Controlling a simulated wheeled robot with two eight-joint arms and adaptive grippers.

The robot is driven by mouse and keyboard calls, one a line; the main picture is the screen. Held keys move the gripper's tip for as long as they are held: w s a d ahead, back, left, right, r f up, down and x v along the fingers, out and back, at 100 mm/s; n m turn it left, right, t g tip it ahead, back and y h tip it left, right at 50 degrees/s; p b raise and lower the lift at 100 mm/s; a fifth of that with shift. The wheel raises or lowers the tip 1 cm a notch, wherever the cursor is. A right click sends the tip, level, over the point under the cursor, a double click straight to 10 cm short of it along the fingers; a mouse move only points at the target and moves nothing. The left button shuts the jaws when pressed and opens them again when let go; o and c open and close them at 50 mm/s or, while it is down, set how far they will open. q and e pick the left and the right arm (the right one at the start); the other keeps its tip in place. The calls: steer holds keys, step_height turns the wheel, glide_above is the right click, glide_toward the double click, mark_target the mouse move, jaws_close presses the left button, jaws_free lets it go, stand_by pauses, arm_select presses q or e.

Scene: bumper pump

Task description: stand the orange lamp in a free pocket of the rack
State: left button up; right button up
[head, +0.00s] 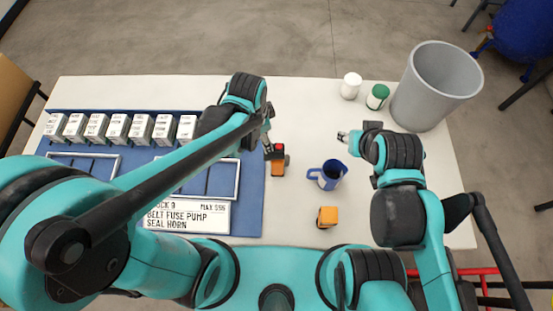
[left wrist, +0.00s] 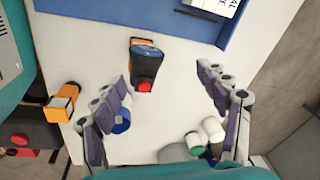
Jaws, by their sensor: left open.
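An orange and black piece with a red knob (head: 278,160), which looks like the orange lamp, stands on the white table just right of the blue board. It also shows in the left wrist view (left wrist: 147,65). My left gripper (head: 268,122) is open above and beside it. My right gripper (head: 343,136) is over the table by the blue mug.
Several labelled white boxes (head: 117,128) line the board's back. White and green-topped jars (head: 377,97) and a grey bin (head: 437,85) are at back right. A sign (head: 187,218) lies in front.

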mark_target(278, 146)
arm_select(q)
steer(key=d+f+m, duration=0.1)
steer(key=f, duration=0.1)
steer(key=d+f+m+g, duration=0.1)
steer(key=d+f+m, duration=0.1)
steer(key=d+f+m+g, duration=0.1)
steer(key=d+f, duration=0.1)
steer(key=shift+s+m+y, duration=0.2)
steer(key=shift+m+y, duration=0.1)
steer(key=shift+m, duration=0.1)
steer(key=f+b, duration=0.1)
steer(key=f, duration=0.4)
steer(key=f+b, duration=0.1)
steer(key=f, duration=0.2)
steer(key=shift+a+b, duration=0.3)
steer(key=shift+c, duration=0.2)
jaws_close()
